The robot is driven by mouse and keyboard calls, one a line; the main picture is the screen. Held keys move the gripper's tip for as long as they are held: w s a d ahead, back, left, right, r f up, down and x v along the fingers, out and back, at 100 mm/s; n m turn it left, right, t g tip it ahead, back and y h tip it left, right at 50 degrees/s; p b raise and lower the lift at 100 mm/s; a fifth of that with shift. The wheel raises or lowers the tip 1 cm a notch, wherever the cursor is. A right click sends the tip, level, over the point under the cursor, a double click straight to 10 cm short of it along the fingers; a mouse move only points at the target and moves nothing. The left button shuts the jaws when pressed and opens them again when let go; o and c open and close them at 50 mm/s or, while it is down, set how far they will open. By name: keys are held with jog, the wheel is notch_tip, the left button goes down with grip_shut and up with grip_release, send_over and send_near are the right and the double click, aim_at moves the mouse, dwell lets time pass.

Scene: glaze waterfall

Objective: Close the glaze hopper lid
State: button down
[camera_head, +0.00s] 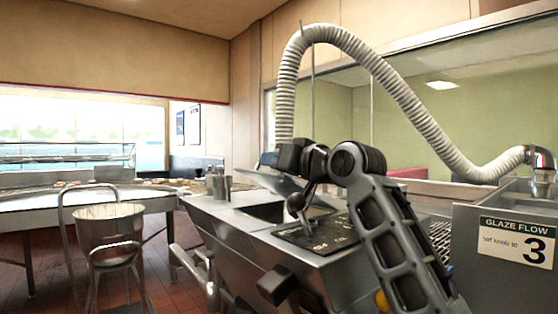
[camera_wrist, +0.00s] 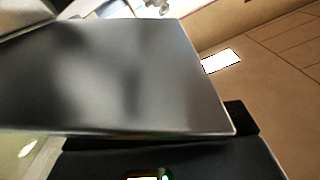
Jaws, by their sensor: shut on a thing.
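The glaze hopper lid (camera_head: 258,181) is a flat grey metal panel. It stands tilted up over the dark, open hopper mouth (camera_head: 268,212) on the steel counter. My gripper (camera_head: 290,172) is at the lid's raised side, its dark body above the panel, and is shut on the lid. In the wrist view the lid (camera_wrist: 110,75) fills much of the picture as a glossy grey plate, its near edge against the black gripper parts (camera_wrist: 215,135). The fingertips are mostly hidden in the head view.
A ball-topped lever (camera_head: 296,203) stands on a black control plate (camera_head: 312,236) beside the hopper. A ribbed white hose (camera_head: 385,75) arches overhead. A "GLAZE FLOW, set knob to 3" sign (camera_head: 518,243) is at right. A metal bucket (camera_head: 108,224) on a stand is at left.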

aim_at(288, 180)
jog(key=shift+w+d+f, duration=0.15)
jog(key=shift+d+f, duration=0.05)
jog(key=shift+d, duration=0.15)
jog(key=c, duration=1.3)
grip_release()
jog(key=shift+o, duration=0.6)
jog(key=shift+a+r, duration=0.1)
jog(key=v, duration=0.7)
jog(key=shift+s, duration=0.35)
